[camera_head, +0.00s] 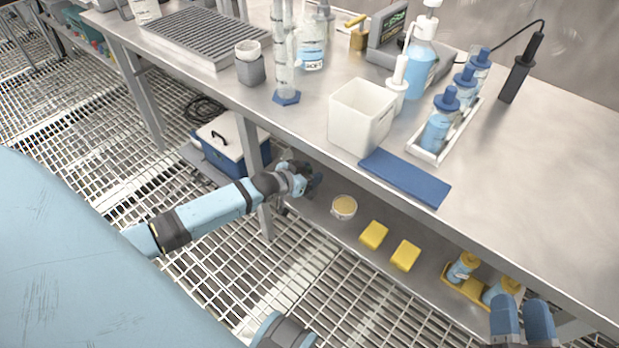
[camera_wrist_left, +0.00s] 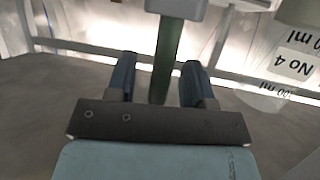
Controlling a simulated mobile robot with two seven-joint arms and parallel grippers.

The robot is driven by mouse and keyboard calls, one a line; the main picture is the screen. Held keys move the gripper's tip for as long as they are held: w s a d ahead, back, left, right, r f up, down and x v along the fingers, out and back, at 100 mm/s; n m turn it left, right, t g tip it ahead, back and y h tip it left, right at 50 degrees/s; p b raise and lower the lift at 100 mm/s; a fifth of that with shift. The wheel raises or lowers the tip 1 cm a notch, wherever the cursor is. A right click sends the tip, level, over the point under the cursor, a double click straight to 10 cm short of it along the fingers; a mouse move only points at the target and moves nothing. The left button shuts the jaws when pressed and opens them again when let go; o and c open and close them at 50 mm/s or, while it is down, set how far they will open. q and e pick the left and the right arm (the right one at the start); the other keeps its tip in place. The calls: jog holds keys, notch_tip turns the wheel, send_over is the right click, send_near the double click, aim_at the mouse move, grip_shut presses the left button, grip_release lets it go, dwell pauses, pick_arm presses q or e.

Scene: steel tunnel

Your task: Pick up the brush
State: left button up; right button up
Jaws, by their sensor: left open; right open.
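My left gripper (camera_head: 312,180) reaches in over the lower shelf under the bench, and its fingers are hard to make out in the head view. In the left wrist view the left gripper (camera_wrist_left: 158,72) is open. A green upright stick (camera_wrist_left: 168,50) with a pale block at its top edge shows between the two blue fingers; it may be the brush's handle. No bristles are visible, and I cannot tell whether the fingers touch it. My right gripper (camera_head: 522,312) is open and empty at the lower right, in front of the bench.
The lower shelf holds a round tub (camera_head: 344,207), yellow blocks (camera_head: 374,235) and blue bottles (camera_head: 463,267). The bench top carries a white bin (camera_head: 360,115), a blue mat (camera_head: 405,177) and a bottle rack (camera_head: 447,135). A bench leg (camera_head: 252,150) stands beside my left forearm. A cooler (camera_head: 233,143) is behind it.

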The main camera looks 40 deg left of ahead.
pick_arm(q)
grip_shut()
jog(key=shift+r, duration=0.1)
